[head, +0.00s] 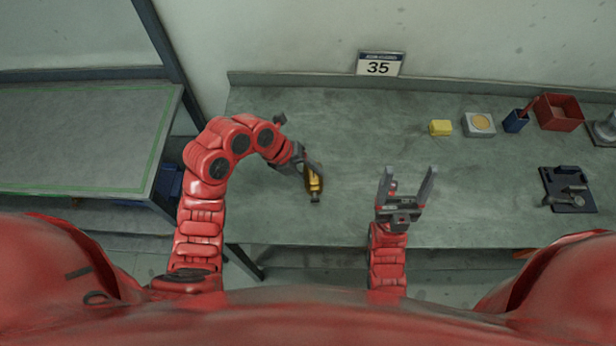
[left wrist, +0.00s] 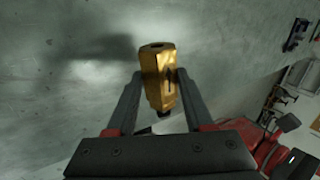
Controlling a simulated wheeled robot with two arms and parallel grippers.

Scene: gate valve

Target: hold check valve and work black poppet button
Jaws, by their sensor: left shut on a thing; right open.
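The check valve (head: 315,183) is a brass-coloured body with a dark end, over the grey workbench in the head view. My left gripper (head: 308,172) is shut on it. In the left wrist view the valve (left wrist: 158,75) sits between the two fingers of my left gripper (left wrist: 157,92), with a round opening in its outer end. A small dark part (head: 315,199) at the valve's near end may be the black poppet button; I cannot tell for certain. My right gripper (head: 407,187) is open and empty, to the right of the valve.
On the workbench (head: 350,130) at the right are a yellow block (head: 440,128), a pale box with a round top (head: 480,124), a blue cup (head: 516,121), a red bin (head: 560,112) and a black fixture (head: 568,190). The bench middle is clear.

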